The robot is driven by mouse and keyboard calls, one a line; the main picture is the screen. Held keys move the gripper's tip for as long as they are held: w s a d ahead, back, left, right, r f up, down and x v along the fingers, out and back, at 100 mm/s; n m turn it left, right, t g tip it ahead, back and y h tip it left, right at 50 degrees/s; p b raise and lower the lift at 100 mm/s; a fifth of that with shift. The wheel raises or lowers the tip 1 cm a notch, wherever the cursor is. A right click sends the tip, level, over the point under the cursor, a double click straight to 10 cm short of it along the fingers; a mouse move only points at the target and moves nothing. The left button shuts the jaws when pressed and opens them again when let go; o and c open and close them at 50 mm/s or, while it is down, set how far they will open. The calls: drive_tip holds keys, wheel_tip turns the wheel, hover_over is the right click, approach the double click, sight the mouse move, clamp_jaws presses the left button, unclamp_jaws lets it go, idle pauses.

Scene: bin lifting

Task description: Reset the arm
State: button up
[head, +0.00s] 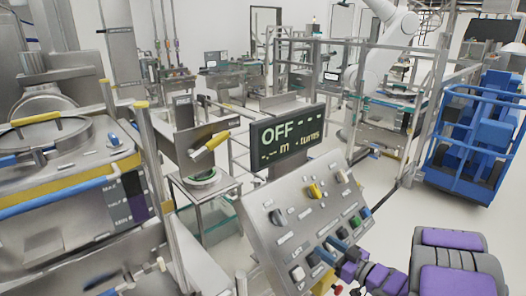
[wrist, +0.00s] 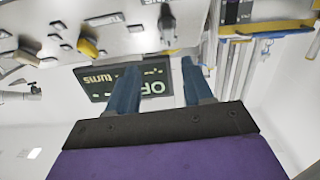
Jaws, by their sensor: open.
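My gripper (head: 328,252) is low in the head view, in front of the lower right part of the sloped control panel (head: 285,243). In the wrist view my gripper (wrist: 160,68) shows two blue fingers spread apart with nothing between them. The dark display (wrist: 98,83) appears behind the fingers there, upside down. In the head view the display (head: 288,138) reads OFF. My purple and grey arm reaches in from the lower right. Whether the fingers touch the panel cannot be told.
The panel carries a yellow knob (head: 314,191), grey knobs and several coloured buttons. A steel machine with a yellow band (head: 75,170) stands at left. A blue cart (head: 470,140) stands at right. White floor (head: 393,232) is clear between the panel and the cart.

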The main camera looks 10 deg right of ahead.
drive_tip(key=w+d+r+m+g+h, duration=0.2)
drive_tip(key=d+h, duration=0.4)
drive_tip(key=h, duration=0.3)
drive_tip(key=s+d+r+m+g+h, duration=0.1)
drive_tip(key=s+r+m+g+h, duration=0.35)
drive_tip(key=s, duration=0.55)
drive_tip(key=s+a+g+y, duration=0.1)
drive_tip(key=s+a+g, duration=0.2)
drive_tip(key=s+a, duration=0.3)
drive_tip(key=s+a+g+y, duration=0.1)
drive_tip(key=s+a+g, duration=0.2)
drive_tip(key=s, duration=1.1)
drive_tip(key=s+a+g+y, duration=0.1)
drive_tip(key=s+a+g, duration=0.2)
drive_tip(key=s+a, duration=0.6)
drive_tip(key=shift+s+a+r+m, duration=0.15)
drive_tip(key=shift+s+a+m, duration=0.25)
drive_tip(key=shift+s, duration=0.55)
drive_tip(key=shift+d+g+y, duration=0.1)
drive_tip(key=shift+g+y, duration=0.15)
drive_tip(key=shift+c, duration=0.8)
drive_tip(key=shift+w, duration=0.1)
